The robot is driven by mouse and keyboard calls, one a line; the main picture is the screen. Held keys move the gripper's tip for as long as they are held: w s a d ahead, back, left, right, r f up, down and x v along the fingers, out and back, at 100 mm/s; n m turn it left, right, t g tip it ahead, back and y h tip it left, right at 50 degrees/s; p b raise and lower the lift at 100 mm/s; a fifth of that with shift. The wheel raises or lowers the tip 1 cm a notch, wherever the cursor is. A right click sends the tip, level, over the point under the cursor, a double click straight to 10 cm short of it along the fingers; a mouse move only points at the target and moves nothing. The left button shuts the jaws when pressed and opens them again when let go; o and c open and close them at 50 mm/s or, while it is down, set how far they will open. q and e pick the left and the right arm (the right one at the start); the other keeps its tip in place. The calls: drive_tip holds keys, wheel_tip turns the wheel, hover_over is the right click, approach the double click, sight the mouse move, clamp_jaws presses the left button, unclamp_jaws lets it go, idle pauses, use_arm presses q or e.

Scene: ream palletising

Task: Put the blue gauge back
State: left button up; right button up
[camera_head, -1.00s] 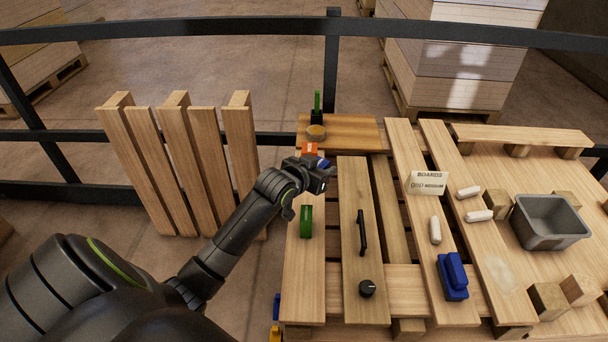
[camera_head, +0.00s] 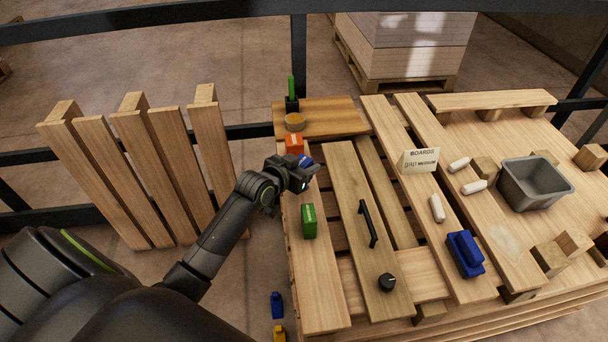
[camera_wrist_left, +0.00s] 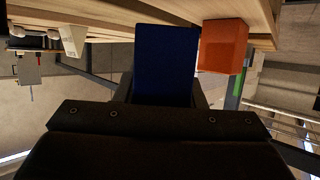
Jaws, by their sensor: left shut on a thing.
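My left gripper (camera_head: 307,171) is shut on the blue gauge (camera_head: 305,160), a plain blue block, at the left plank of the pallet. In the left wrist view the blue gauge (camera_wrist_left: 166,62) stands out between the dark jaws, beside the orange block (camera_wrist_left: 223,45). In the head view the orange block (camera_head: 294,143) is just behind it and the green block (camera_head: 309,221) is nearer me on the same plank. The gripper hides part of the gauge; I cannot tell whether it touches the plank. My right gripper is out of view.
A black-handled board (camera_head: 352,220) lies to the right. Further right are a sign (camera_head: 419,161), white rolls, a blue stepped block (camera_head: 465,254) and a grey bin (camera_head: 535,183). Small blue and yellow pieces show at the near left edge.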

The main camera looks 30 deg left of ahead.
use_arm(q)
wheel_tip(320, 180, down, 3)
drive_tip(key=shift+r, duration=0.1)
drive_tip(key=shift+f, duration=0.25)
drive_tip(key=shift+f+b, duration=0.15)
drive_tip(key=shift+b, duration=0.2)
drive_tip(key=o, duration=1.1)
drive_tip(key=shift+c, duration=0.2)
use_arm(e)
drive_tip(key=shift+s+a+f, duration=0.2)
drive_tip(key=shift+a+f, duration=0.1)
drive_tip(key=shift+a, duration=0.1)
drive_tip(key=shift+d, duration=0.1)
